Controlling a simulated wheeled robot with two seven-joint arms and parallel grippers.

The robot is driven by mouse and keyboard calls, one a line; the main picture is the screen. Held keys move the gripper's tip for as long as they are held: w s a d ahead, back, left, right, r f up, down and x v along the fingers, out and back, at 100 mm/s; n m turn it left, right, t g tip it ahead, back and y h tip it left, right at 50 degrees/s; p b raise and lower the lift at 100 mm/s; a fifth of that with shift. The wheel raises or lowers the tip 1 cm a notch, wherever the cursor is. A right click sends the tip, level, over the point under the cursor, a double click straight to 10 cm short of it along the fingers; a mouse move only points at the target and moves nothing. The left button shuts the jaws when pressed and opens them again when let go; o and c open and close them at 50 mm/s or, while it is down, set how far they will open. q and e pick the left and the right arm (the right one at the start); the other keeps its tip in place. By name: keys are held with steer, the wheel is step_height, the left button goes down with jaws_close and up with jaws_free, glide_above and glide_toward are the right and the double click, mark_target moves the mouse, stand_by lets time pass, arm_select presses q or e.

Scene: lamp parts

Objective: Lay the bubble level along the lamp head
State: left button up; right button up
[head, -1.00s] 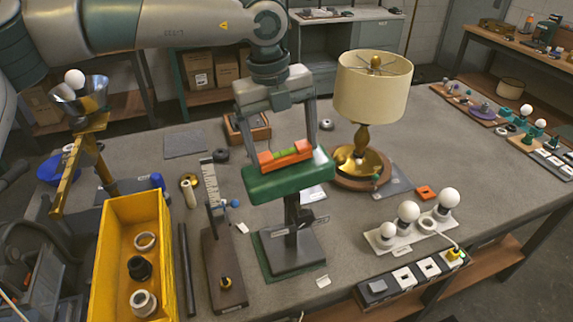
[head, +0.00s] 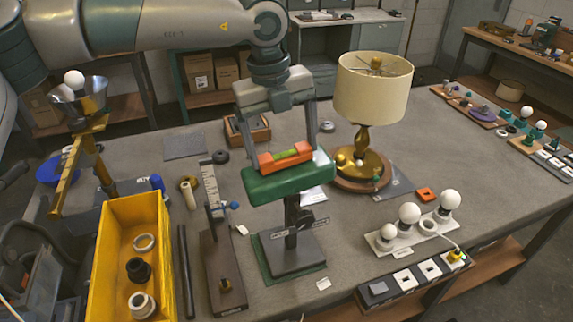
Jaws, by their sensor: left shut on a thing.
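The orange bubble level (head: 270,161) with its green vial sits at the top of the green lamp head (head: 290,185), its length running along the head. It appears to rest on the head, though a small gap cannot be ruled out. The head is on a short dark post above a square base (head: 290,254). My left gripper (head: 287,148) comes down from above, with one finger near each end of the level, and is shut on it. The fingertips are partly hidden by the level and head. My right gripper is not in view.
A lamp with a cream shade (head: 373,90) stands close behind on the right. A yellow bin (head: 172,268) and a ruler stand (head: 222,262) are to the left. A bulb strip (head: 411,232) is at right. Some grey tabletop is clear at far right.

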arm_select(q)
steer(key=shift+f+b, duration=0.2)
steer(key=shift+b, duration=0.4)
stand_by(1.1)
steer(key=o, duration=1)
